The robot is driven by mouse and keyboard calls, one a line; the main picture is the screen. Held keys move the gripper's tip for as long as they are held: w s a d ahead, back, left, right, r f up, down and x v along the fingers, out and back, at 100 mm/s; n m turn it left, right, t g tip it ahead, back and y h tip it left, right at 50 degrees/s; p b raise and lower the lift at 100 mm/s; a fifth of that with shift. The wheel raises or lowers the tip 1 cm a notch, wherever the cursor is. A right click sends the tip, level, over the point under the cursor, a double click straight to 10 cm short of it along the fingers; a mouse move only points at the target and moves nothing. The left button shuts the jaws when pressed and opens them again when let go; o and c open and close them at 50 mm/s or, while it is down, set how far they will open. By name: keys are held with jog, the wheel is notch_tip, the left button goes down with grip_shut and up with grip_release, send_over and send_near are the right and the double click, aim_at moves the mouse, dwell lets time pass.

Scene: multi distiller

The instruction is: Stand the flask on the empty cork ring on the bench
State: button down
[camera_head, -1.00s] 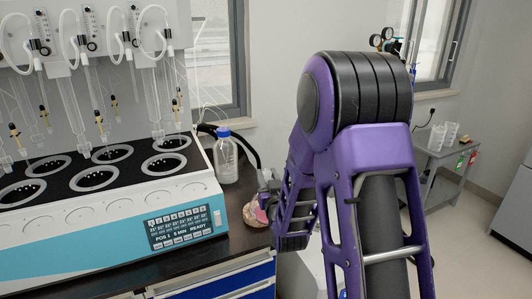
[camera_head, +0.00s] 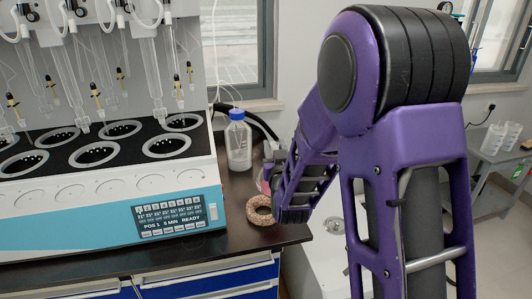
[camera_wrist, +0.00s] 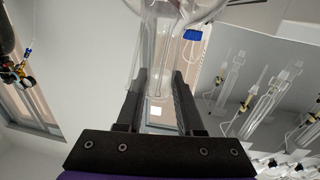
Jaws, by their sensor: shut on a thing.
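In the wrist view my gripper (camera_wrist: 160,78) is shut on the neck of the clear glass flask (camera_wrist: 158,55). The flask's round bulb shows at the top edge of that view, beyond the fingertips, and is cut off there. In the head view the brown cork ring (camera_head: 253,212) lies on the dark bench near its right front corner. Its right side is partly covered by my purple arm. A small pinkish, glassy patch (camera_head: 262,184) shows just behind the ring; it is too small to tell whether it is the flask's bulb. My fingers are mostly hidden there.
The distiller (camera_head: 110,205), with glass tubes above it, fills the bench's left side. A blue-capped bottle (camera_head: 238,145) stands behind the ring, near the wall; a blue cap (camera_wrist: 193,34) shows in the wrist view. Bare dark bench top (camera_head: 240,238) lies in front of the ring.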

jog(key=a, duration=0.3)
jog(key=shift+s+y+b, duration=0.1)
jog(key=shift+y+b, duration=0.2)
jog(key=shift+b, duration=0.05)
jog(key=shift+f+b, duration=1.4)
jog(key=shift+f, duration=1.65)
jog(key=shift+c, duration=2.3)
grip_release()
jog(key=shift+f, duration=0.1)
jog(key=shift+s, duration=0.1)
